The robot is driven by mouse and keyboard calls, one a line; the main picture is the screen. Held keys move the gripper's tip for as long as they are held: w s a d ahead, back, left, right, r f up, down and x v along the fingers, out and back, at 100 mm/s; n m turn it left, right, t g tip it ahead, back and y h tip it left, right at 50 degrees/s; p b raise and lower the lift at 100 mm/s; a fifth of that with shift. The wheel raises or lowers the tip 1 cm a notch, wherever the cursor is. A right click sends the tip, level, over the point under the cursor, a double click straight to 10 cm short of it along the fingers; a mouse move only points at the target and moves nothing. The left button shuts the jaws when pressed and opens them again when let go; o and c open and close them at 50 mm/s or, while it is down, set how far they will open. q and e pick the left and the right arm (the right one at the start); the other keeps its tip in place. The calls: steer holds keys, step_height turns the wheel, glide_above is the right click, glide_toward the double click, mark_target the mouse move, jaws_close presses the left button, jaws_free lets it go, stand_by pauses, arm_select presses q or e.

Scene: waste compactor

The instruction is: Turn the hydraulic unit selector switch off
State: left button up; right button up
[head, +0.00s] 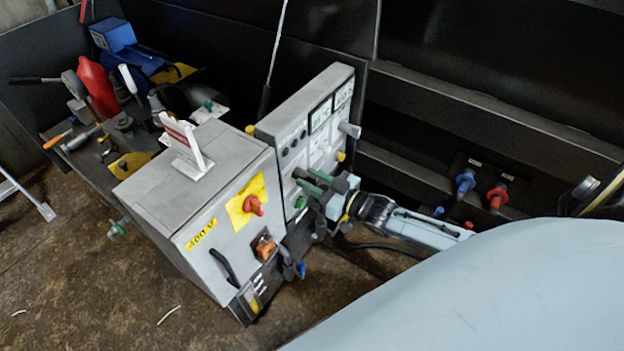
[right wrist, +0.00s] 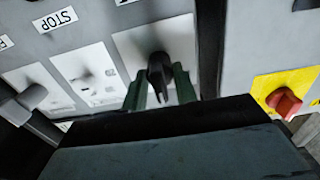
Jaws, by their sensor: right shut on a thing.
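The selector switch (right wrist: 160,72) is a black knob on a white plate in the right wrist view. My right gripper (right wrist: 160,88) has its two green fingers on either side of the knob and is shut on it. In the head view my right gripper (head: 308,186) reaches the lower front of the grey control panel (head: 292,128), and it hides the knob there. I cannot read the switch's labels, so its position is unclear. My left gripper is not in view.
A grey cabinet with a red knob (head: 252,205) on a yellow plate stands left of my right gripper; that knob also shows in the right wrist view (right wrist: 284,102). Blue (head: 465,182) and red (head: 497,197) fittings are at the right. Other grey knobs (right wrist: 32,96) sit beside the switch.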

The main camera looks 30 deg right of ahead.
steer(key=o, duration=0.6)
